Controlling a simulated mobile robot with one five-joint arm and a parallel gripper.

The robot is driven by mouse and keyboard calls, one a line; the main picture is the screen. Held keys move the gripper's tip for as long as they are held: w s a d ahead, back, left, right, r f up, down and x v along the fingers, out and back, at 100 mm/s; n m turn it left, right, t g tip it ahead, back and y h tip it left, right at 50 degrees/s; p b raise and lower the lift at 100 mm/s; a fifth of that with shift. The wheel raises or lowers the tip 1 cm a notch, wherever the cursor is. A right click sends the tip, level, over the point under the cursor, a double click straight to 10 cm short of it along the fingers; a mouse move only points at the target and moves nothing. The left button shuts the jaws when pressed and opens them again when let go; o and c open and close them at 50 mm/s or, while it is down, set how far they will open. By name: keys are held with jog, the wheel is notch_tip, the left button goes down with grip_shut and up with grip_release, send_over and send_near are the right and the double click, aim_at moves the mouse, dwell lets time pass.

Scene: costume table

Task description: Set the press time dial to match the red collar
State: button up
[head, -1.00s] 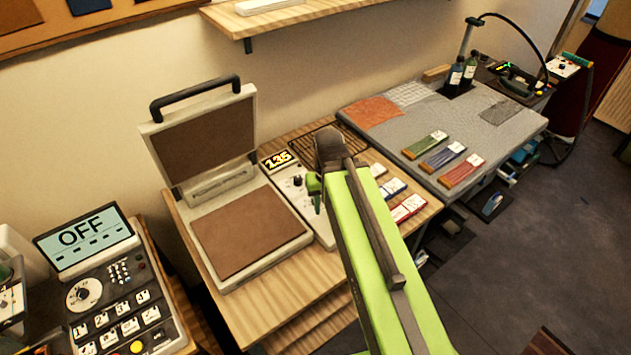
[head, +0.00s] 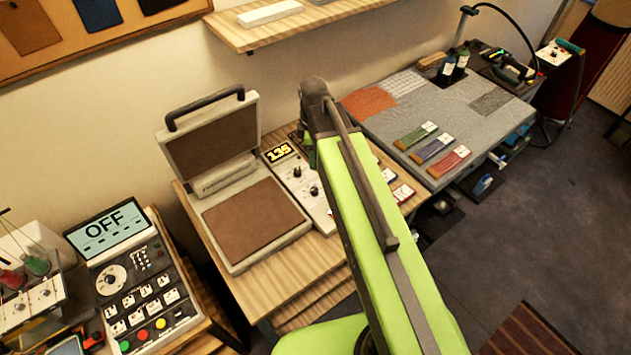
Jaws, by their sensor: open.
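The press control panel (head: 322,207) stands beside the open heat press (head: 257,222). Its display (head: 279,152) reads 135. It has an upper dark dial (head: 297,172) and a lower dark dial (head: 314,190); their labels and pointer settings are too small to read, so I cannot tell which is press time. A small red spot (head: 331,214) shows at the panel's lower end. I cannot pick out a red collar for certain. My gripper (head: 308,150) is open, mostly hidden by my arm, above and right of the panel's upper part, apart from the dials.
Red, blue and green striped pieces lie on the grey mat (head: 455,105) at right. Cards, one red-edged (head: 402,193), lie partly behind my arm. A shelf (head: 290,28) hangs above.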

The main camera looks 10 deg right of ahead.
aim_at(314, 189)
jog(key=f+b, duration=0.8)
jog(key=f, duration=0.1)
jog(key=f+b, duration=0.8)
jog(key=b, duration=0.1)
jog(key=shift+w+f+b, duration=0.2)
jog(key=shift+f+b, duration=0.1)
jog(key=shift+f, duration=0.1)
jog(key=shift+r, duration=0.1)
jog(key=shift+c, duration=0.4)
jog(key=shift+d, duration=0.15)
grip_shut()
